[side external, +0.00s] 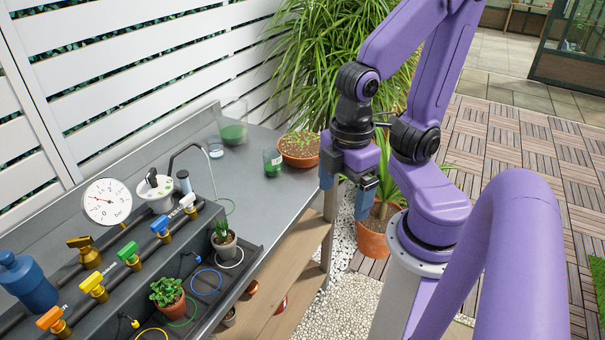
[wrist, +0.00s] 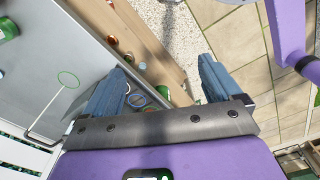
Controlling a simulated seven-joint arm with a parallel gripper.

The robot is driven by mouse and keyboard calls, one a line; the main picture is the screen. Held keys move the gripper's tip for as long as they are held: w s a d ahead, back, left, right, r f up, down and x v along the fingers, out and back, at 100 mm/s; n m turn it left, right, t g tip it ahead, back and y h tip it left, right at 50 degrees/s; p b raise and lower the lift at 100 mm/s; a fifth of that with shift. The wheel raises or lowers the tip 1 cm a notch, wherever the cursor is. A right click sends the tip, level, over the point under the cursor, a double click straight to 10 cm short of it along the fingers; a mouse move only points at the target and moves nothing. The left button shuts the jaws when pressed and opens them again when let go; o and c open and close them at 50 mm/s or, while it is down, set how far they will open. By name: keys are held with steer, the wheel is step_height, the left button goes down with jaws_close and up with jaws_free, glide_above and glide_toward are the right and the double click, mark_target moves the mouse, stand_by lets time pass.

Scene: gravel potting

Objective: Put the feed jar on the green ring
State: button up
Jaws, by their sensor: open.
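A small jar with green contents (side external: 272,162), which looks like the feed jar, stands upright on the grey bench beside a brown bowl of seedlings. A green jar also shows at the left edge of the wrist view (wrist: 8,29). A thin green ring (side external: 233,207) lies on the bench beyond the valve row, partly hidden by it; in the wrist view the ring (wrist: 68,79) shows whole and empty. My gripper (side external: 346,188) is open and empty, to the right of the jar and out past the bench edge. Its two blue fingers show wide apart in the wrist view (wrist: 163,70).
A larger clear vessel with green contents (side external: 233,131) stands at the back. The seedling bowl (side external: 299,158) sits close to the jar. Coloured valves (side external: 128,254), a gauge (side external: 107,201) and potted plants in a dark tray (side external: 250,257) fill the front. The bench between jar and ring is clear.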

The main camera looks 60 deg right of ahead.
steer(key=w+d+f+n+t+h, duration=0.3)
steer(key=w+d+f+n+h, duration=0.15)
steer(key=w+d+h, duration=0.6)
steer(key=n+t, duration=0.6)
steer(key=n, duration=0.4)
glide_toward(270, 151)
steer(key=shift+y, duration=0.25)
steer(key=shift+x, duration=3.65)
steer(key=shift+s+d+r, duration=0.1)
steer(key=shift+s, duration=0.05)
steer(key=c, duration=1.3)
